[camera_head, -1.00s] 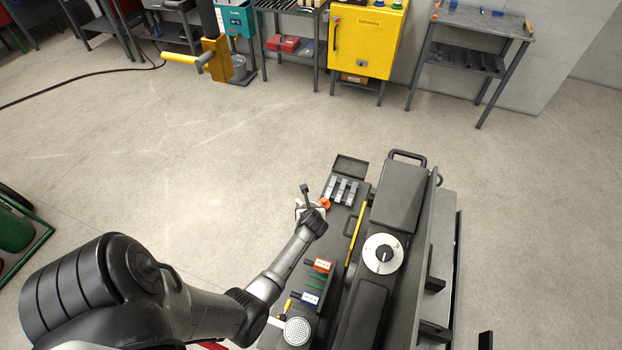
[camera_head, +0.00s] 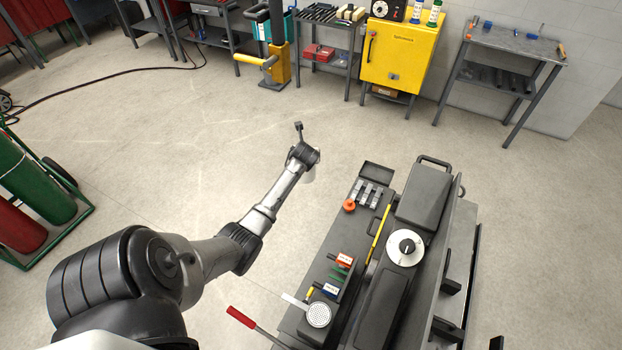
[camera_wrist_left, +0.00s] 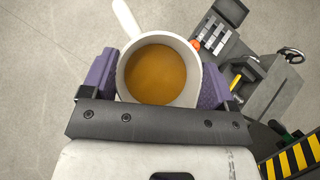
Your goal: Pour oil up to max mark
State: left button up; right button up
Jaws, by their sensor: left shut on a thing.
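My left gripper (camera_head: 304,160) is over the open floor, left of the dark machine (camera_head: 415,192). In the left wrist view, its purple fingers (camera_wrist_left: 158,82) are shut on the two sides of a white jug (camera_wrist_left: 122,75). Amber oil (camera_wrist_left: 161,74) shows inside the jug, and a pale spout or handle sticks out at its upper left. In the head view the jug is mostly hidden behind the gripper. An orange cap or knob (camera_head: 349,205) sits on the machine's left ledge. I cannot make out a max mark. My right gripper is not in view.
A white dial (camera_head: 405,247) and a yellow bar (camera_head: 378,233) are on the machine. Gas cylinders (camera_head: 35,185) stand at left. A yellow cabinet (camera_head: 398,55) and benches line the back. The floor between is clear.

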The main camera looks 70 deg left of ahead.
pick_arm(q)
jog(key=w+a+r, duration=0.2)
jog(key=w+r, duration=0.2)
jog(key=r, duration=0.7)
jog(key=w+d+r+m+t, duration=0.1)
jog(key=w+d+r+m, duration=0.1)
jog(key=w+d+r, duration=0.55)
jog(key=w+d+r+m+t+h, duration=0.1)
jog(key=w+d+r+m, duration=0.15)
jog(key=d, duration=0.85)
jog(key=w+d+r+m+t+h, duration=0.1)
jog(key=w+d+r+h, duration=0.2)
jog(key=d, duration=0.8)
jog(key=w+d+r+m+t, duration=0.25)
jog(key=d+r, duration=0.25)
jog(key=d, duration=0.7)
jog(key=s+d+f+m+h+b, duration=0.2)
jog(key=s+d, duration=0.1)
jog(key=d, duration=0.6)
jog(key=s+d+f+m+h+b, duration=0.1)
jog(key=s+d+m+b, duration=0.1)
jog(key=d, duration=0.7)
jog(key=s+d+f+b, duration=0.1)
jog(key=d+f+b, duration=0.2)
jog(key=f+b, duration=0.5)
jog(key=s+d+f+m+h+b, duration=0.1)
jog(key=d+f+b, duration=0.2)
jog(key=f+b, duration=0.6)
jog(key=shift+d+f+b, duration=0.25)
jog(key=shift+b, duration=0.25)
